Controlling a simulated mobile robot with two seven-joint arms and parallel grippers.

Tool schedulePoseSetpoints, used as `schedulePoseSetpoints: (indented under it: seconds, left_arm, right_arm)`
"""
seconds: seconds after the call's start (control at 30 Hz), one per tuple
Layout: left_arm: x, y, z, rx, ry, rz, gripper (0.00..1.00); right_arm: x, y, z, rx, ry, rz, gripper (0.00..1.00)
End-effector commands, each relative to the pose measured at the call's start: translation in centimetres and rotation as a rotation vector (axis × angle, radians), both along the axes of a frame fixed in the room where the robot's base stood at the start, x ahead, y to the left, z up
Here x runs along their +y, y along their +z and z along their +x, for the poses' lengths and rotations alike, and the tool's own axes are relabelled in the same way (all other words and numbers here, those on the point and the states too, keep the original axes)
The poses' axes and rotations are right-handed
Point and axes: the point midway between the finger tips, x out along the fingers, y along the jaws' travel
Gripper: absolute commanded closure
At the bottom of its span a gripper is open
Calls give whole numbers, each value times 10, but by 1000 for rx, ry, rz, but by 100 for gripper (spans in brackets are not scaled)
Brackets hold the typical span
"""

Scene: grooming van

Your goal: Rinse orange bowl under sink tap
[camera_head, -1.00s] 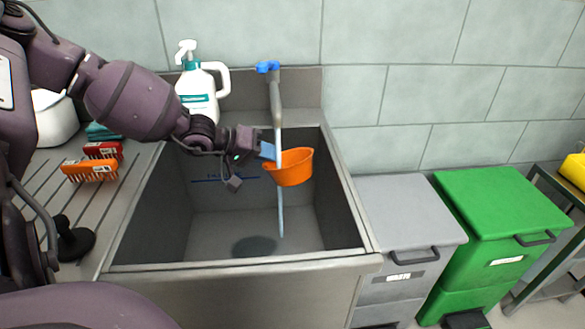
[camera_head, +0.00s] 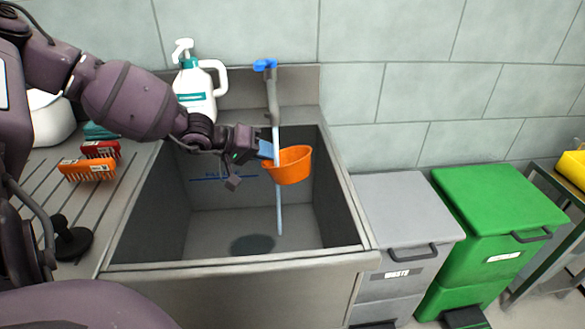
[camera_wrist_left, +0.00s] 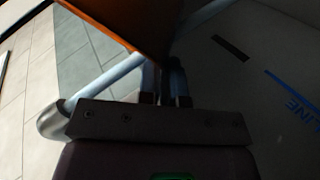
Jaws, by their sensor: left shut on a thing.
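The orange bowl (camera_head: 290,166) is held above the sink basin, below the tap. My left gripper (camera_head: 268,150) is shut on the bowl's left rim. In the left wrist view the bowl (camera_wrist_left: 125,22) fills the top, dark and close. The tap (camera_head: 272,95) has a blue handle and stands at the back of the sink (camera_head: 225,272). A pale stream of water runs down from the tap past the bowl's left side to the basin floor. I cannot tell whether water enters the bowl. My right gripper is not seen.
A white pump bottle (camera_head: 195,90) stands on the sink's back ledge. Orange (camera_head: 88,170) and red (camera_head: 101,149) brushes lie on the left drainboard. A grey waste bin (camera_head: 408,205) and a green bin (camera_head: 495,205) stand right of the sink.

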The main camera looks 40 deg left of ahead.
Motion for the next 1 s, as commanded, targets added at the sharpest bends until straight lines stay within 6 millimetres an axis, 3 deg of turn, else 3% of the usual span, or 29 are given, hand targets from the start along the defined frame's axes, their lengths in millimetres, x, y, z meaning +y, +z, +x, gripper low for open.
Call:
schedulePoseSetpoints:
  seconds: [0.53, 1.0]
  left_arm:
    - [-3, 1, 3, -2, 0, -1, 100]
    - [-26, 7, -17, -11, 2, -6, 100]
  right_arm:
    - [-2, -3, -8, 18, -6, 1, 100]
    - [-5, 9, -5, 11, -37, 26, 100]
